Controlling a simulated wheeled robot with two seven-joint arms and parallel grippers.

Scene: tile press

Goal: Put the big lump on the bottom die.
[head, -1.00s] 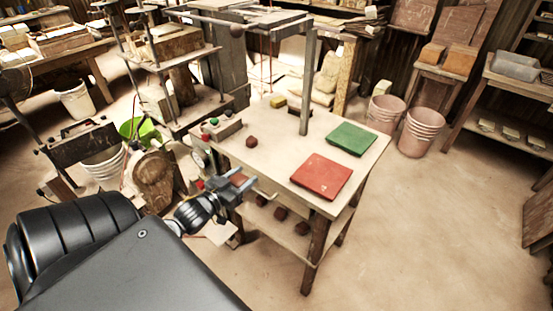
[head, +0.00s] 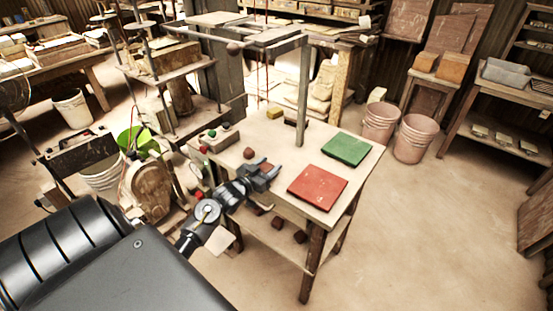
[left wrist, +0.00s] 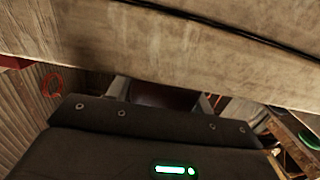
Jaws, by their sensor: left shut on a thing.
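My left gripper (head: 268,172) is shut on a dark red-brown lump (head: 264,168) beside the near left edge of the work table (head: 290,145). The lump also shows as a dark reddish face (left wrist: 163,96) between the fingers in the left wrist view, mostly hidden by the gripper body. Another red-brown lump (head: 249,153) lies on the table top just behind the gripper. The press (head: 205,117), with posts and plates, stands to the left behind the table; I cannot make out for sure which part is its bottom die. My right gripper is not in view.
A red tile (head: 317,187) and a green tile (head: 346,150) lie on the table. A grey post (head: 302,95) rises beside them. A control box with buttons (head: 214,139) sits at the table's left corner. Several lumps rest on the lower shelf (head: 290,238). A pale surface crosses the left wrist view.

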